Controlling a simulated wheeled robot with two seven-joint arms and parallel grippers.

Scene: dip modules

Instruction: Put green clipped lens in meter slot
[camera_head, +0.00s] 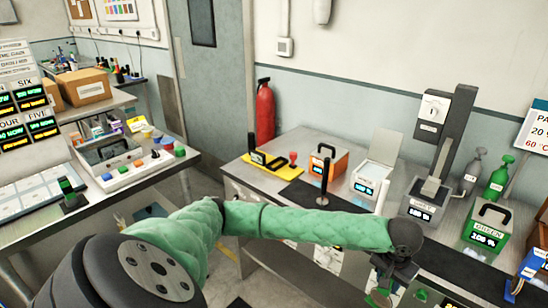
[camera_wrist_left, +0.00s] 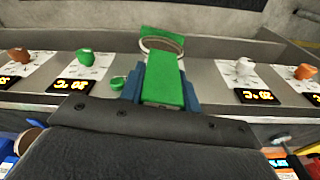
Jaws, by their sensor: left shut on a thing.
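My left gripper (camera_wrist_left: 160,92), with blue fingers, is shut on the green clipped lens (camera_wrist_left: 166,78). The lens is a green clip with a round ring at its far end, and the ring points away from the gripper. In the head view the left gripper (camera_head: 392,278) hangs at the lower right, in front of the bench; a green piece (camera_head: 378,299) shows below it, partly cut off. The green meter (camera_head: 485,235), with a dark handle and lit display, stands on the bench to the right of the gripper. Its slot cannot be made out. My right gripper is not in view.
Orange (camera_head: 322,165), white (camera_head: 369,180) and grey (camera_head: 424,208) meters stand along the bench. In the wrist view, a surface behind the lens carries a green knob (camera_wrist_left: 84,57), a white knob (camera_wrist_left: 245,66) and displays.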

